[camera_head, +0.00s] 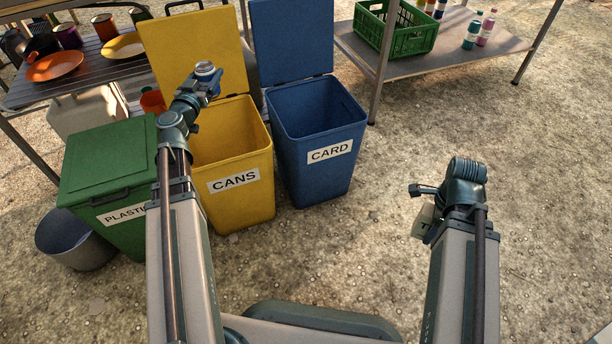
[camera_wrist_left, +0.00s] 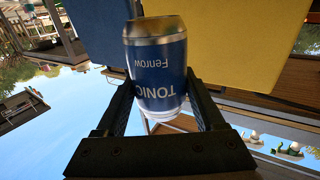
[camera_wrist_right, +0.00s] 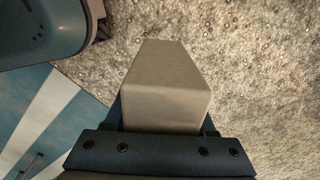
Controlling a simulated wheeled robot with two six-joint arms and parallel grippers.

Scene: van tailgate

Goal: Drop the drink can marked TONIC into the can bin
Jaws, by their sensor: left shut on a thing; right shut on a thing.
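The blue and silver can marked TONIC (camera_wrist_left: 158,75) is between the fingers of my left gripper (camera_wrist_left: 160,100), which is shut on it. In the head view the can (camera_head: 207,73) shows at the tip of my left gripper (camera_head: 203,82), above the open yellow bin marked CANS (camera_head: 240,195), near its raised lid. My right gripper (camera_head: 425,205) is at the right over bare ground. It is shut on a plain grey-beige block-shaped thing (camera_wrist_right: 163,85), seen in the right wrist view.
The open blue CARD bin (camera_head: 322,165) stands right of the yellow bin. The closed green PLASTIC bin (camera_head: 110,175) and a grey bucket (camera_head: 75,238) stand left. A rack with a green crate (camera_head: 400,30) is behind. Gravel at the right is clear.

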